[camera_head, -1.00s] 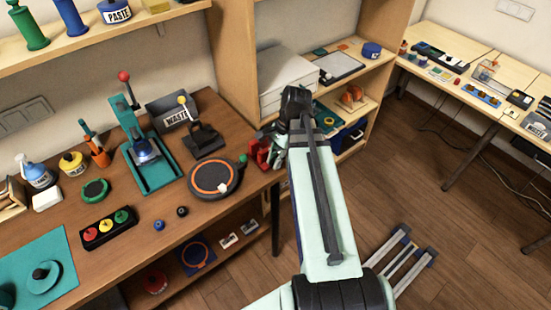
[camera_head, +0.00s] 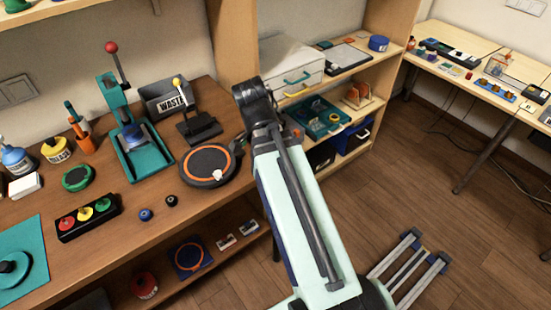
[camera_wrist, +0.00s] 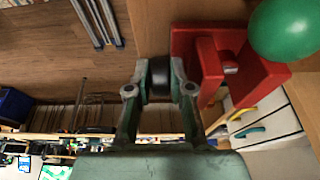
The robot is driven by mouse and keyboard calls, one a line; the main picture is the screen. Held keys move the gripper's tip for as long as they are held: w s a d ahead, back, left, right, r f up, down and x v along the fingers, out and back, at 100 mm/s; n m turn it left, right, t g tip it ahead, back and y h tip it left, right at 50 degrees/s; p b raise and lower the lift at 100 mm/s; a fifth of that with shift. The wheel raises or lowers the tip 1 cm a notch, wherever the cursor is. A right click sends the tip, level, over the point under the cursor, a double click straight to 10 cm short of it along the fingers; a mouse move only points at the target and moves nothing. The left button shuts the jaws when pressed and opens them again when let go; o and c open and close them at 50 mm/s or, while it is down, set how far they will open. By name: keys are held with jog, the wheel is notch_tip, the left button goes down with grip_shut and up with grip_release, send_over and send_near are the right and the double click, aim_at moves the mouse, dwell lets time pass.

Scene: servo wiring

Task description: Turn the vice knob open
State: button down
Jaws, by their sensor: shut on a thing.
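The red vice (camera_wrist: 208,68) shows in the wrist view at the edge of the wooden bench, with a short metal shaft end on it. The black vice knob (camera_wrist: 158,84) is left of its red body. My gripper (camera_wrist: 158,70) is shut on the knob, one finger on each side of it. In the head view my arm reaches over the bench's right end and hides the vice, the knob and the fingers.
A green round thing (camera_wrist: 284,28) is close to the vice in the wrist view. An orange-ringed black turntable (camera_head: 208,163) stands on the bench left of my arm. Shelves with drawers (camera_head: 290,75) stand behind it. The floor (camera_head: 440,200) on the right is mostly clear.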

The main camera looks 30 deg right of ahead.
jog(key=shift+a+f+h+b, duration=0.15)
jog(key=shift+f+h+b, duration=0.2)
jog(key=shift+h+b, duration=1.25)
jog(key=shift+b, duration=0.6)
jog(key=shift+r, duration=0.15)
jog(key=c, duration=1.3)
grip_release()
jog(key=shift+r+p, duration=0.2)
jog(key=shift+p, duration=0.15)
